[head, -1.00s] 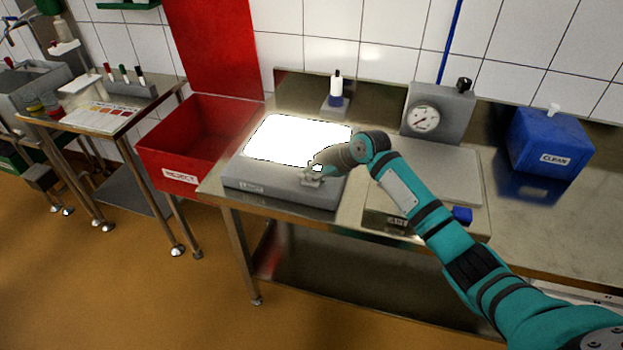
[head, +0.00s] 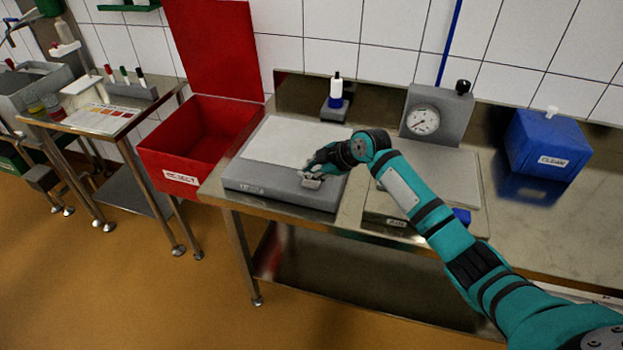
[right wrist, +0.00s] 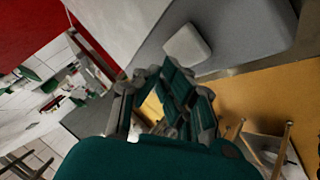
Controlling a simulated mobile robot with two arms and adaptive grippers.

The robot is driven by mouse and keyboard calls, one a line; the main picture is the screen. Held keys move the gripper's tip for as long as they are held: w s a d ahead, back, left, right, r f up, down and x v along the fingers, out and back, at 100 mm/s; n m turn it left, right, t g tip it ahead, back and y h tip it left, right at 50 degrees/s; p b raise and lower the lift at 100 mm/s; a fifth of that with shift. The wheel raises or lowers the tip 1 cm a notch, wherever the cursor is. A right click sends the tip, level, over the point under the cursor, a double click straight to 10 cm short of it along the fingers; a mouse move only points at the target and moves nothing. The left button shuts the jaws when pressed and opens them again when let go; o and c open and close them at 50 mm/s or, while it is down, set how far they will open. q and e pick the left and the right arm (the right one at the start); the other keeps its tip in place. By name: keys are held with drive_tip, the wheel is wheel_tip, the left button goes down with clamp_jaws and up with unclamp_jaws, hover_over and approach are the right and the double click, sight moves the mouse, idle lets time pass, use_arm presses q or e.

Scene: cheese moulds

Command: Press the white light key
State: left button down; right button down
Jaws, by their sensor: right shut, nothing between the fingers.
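The light box (head: 285,190) is a grey slab on the steel table, with a flat pale panel (head: 290,142) on top that is unlit. The white light key (head: 311,184) is at the box's front right corner. In the right wrist view the key (right wrist: 187,45) is a pale rounded square on grey, just beyond my fingers. My right gripper (head: 310,170) is shut and empty, right at the key; it also shows in the right wrist view (right wrist: 160,80). I cannot tell whether the fingertips touch the key. My left gripper is not in view.
A red reject bin (head: 190,158) stands left of the box. A dial gauge (head: 424,121) stands behind my right arm, and a blue clean bin (head: 545,146) is at the right.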

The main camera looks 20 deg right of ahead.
sight(310, 182)
wheel_tip(310, 182, up, 6)
drive_tip(key=p, duration=0.4)
drive_tip(key=shift+p, duration=0.3)
